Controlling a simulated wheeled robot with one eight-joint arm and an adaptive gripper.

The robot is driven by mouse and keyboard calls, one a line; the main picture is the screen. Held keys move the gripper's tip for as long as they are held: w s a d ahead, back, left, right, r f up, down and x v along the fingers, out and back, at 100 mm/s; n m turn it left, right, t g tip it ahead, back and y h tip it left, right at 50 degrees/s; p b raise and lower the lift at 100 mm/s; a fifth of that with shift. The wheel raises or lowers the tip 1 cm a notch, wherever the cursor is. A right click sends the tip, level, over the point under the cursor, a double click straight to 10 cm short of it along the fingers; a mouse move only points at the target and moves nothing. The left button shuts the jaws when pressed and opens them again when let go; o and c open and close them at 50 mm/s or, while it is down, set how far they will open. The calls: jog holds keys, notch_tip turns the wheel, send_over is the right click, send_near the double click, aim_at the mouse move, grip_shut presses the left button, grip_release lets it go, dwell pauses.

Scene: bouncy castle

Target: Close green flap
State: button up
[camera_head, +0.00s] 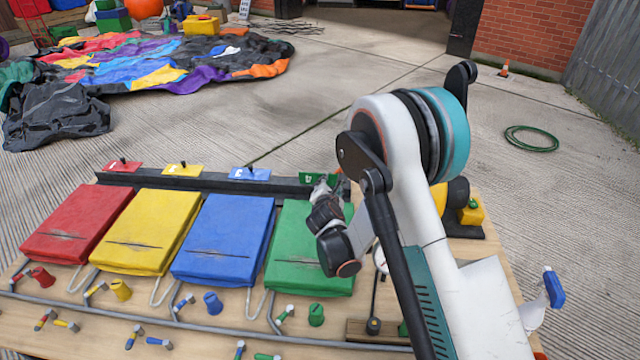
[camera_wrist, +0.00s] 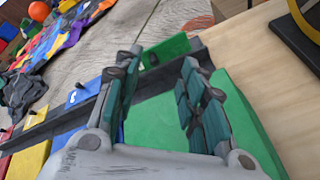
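The green flap (camera_head: 312,178) is a small green plate with a dark knob at the back edge of the board, behind the green cushion (camera_head: 290,235). My gripper partly covers the flap in the head view. In the wrist view the green flap (camera_wrist: 168,50) lies just beyond the fingertips, its dark knob between them in the picture. My gripper (camera_wrist: 158,68) is open and empty, its two fingers apart above the green cushion. My gripper (camera_head: 322,190) also shows small in the head view, close to the flap. Contact with the flap cannot be told.
Red (camera_head: 122,166), yellow (camera_head: 183,169) and blue (camera_head: 250,173) flaps line a black rail (camera_head: 218,182) to the left. Matching cushions and several coloured taps lie in front. A yellow-and-black device (camera_head: 470,212) stands right of my arm.

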notch_tip(320, 180, down, 5)
jog(key=a+n, duration=0.3)
jog(key=b+x, duration=0.3)
jog(key=x, duration=0.9)
jog(key=shift+a+b, duration=0.15)
jog(key=shift+b, duration=0.25)
jog(key=shift+x, duration=0.8)
jog(key=shift+r, duration=0.2)
grip_shut()
